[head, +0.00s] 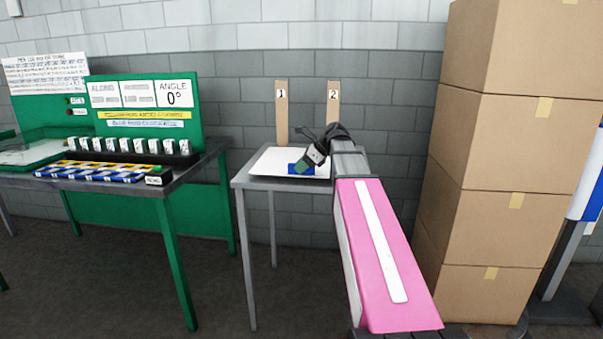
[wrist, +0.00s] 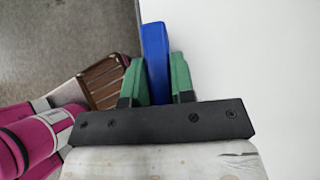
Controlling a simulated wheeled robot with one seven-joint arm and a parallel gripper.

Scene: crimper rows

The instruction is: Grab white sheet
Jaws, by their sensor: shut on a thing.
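The white sheet (head: 268,160) lies on a small grey side table (head: 262,184) in the head view, and it fills the right of the wrist view (wrist: 250,65). My gripper (wrist: 157,80) has green fingers that are shut on a blue piece (wrist: 154,45) at the sheet's edge. In the head view my gripper (head: 302,167) is over the sheet's front part, with the blue piece (head: 293,168) just showing. I cannot tell whether the blue piece is fixed to the sheet. My arm hides the sheet's right end.
A green bench (head: 190,165) with a row of white numbered pieces and a blue and yellow rack stands left. Stacked cardboard boxes (head: 520,140) rise close on the right. Two upright boards marked 1 (head: 282,115) and 2 (head: 333,105) stand behind the side table.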

